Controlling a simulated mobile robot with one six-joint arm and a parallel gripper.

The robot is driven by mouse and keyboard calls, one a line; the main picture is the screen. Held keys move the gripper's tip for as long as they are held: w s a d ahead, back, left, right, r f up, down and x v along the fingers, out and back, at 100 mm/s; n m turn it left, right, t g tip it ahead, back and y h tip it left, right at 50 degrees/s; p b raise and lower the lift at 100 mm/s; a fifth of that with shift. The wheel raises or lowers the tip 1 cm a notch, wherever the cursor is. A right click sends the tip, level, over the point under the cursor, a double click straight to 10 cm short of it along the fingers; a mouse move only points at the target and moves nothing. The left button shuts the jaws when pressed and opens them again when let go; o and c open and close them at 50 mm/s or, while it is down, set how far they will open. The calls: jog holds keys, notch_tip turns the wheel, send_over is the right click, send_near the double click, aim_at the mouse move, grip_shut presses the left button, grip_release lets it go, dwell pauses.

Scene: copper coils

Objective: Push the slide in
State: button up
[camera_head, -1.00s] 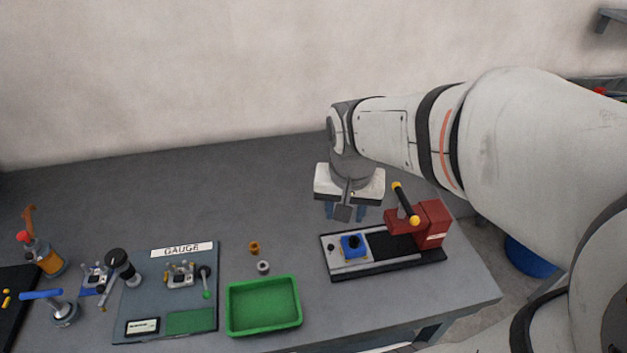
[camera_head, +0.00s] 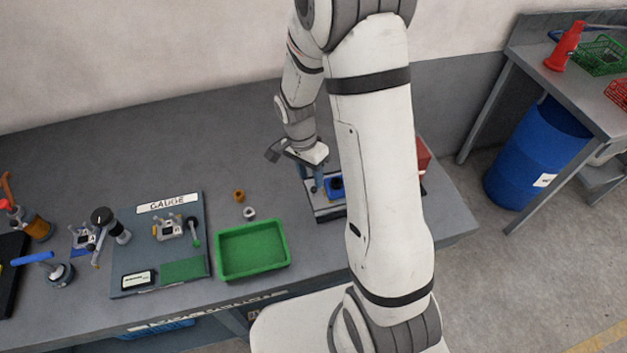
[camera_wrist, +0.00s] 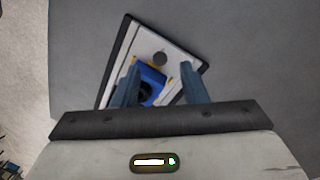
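The slide fixture is a long dark base with a light metal plate (camera_head: 325,210), partly hidden behind my arm in the head view. A blue block (camera_head: 335,187) sits on the plate. My gripper (camera_head: 311,182) is above the left end of the fixture. Its fingers (camera_wrist: 161,84) are apart, with the blue block seen between them; I cannot tell whether they touch anything.
The red press part (camera_head: 423,157) at the fixture's right end is mostly hidden by my arm. A green tray (camera_head: 284,252), a copper-coloured ring (camera_head: 239,195) and a grey ring (camera_head: 249,213) lie to the left. The gauge board (camera_head: 125,250) is further left. The bench behind is clear.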

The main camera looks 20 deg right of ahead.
aim_at(313, 187)
jog(key=shift+s+d+f, duration=0.1)
jog(key=shift+s+f, duration=0.05)
jog(key=shift+f, duration=0.75)
jog(key=shift+s+d+f, duration=0.1)
jog(key=shift+s+f, duration=0.05)
jog(key=shift+f, duration=0.7)
jog(key=shift+c, duration=0.6)
grip_shut()
